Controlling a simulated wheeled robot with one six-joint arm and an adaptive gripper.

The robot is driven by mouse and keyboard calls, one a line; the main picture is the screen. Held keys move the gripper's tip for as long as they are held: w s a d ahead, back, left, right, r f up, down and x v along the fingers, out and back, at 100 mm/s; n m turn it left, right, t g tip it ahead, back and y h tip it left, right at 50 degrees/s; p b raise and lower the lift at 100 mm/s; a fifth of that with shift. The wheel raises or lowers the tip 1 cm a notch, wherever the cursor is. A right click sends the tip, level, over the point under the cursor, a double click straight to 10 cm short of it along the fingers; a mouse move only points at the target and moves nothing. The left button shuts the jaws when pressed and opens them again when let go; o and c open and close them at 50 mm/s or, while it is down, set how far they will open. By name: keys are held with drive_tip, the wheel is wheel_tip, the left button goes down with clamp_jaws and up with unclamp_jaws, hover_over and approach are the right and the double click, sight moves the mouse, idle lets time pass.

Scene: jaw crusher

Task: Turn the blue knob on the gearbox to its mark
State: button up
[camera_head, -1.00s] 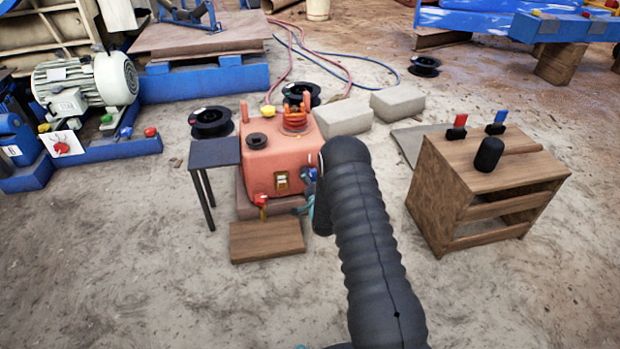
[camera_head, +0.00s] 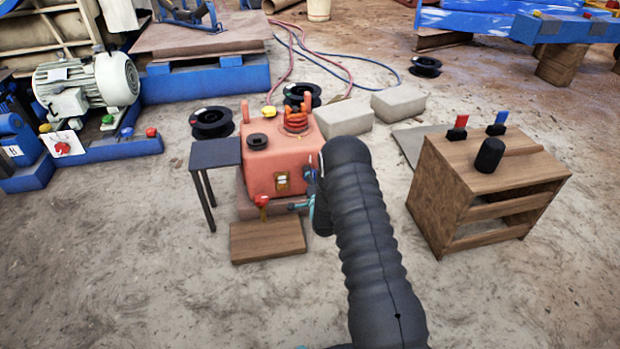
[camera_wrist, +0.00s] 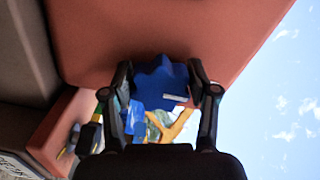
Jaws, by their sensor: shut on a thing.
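The red gearbox (camera_head: 262,172) stands on the ground in the middle of the head view. The blue knob (camera_wrist: 158,84) sits on its red wall in the wrist view; it is lobed and has a short white line near its lower right edge. My gripper (camera_wrist: 160,72) has one finger on each side of the knob and is shut on it. In the head view my dark arm covers much of the gearbox's right side, so the knob is mostly hidden there. I cannot make out a mark on the gearbox wall.
A small dark table (camera_head: 215,153) stands left of the gearbox, and a wooden board (camera_head: 268,242) lies before it. A red-handled valve (camera_head: 262,201) juts from its front. Grey blocks (camera_head: 345,119) lie behind it. A wooden shelf unit (camera_head: 437,190) stands to the right. The front floor is clear.

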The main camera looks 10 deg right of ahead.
drive_tip(key=o, duration=1.2)
drive_tip(key=shift+c, duration=0.2)
drive_tip(key=s, duration=1.2)
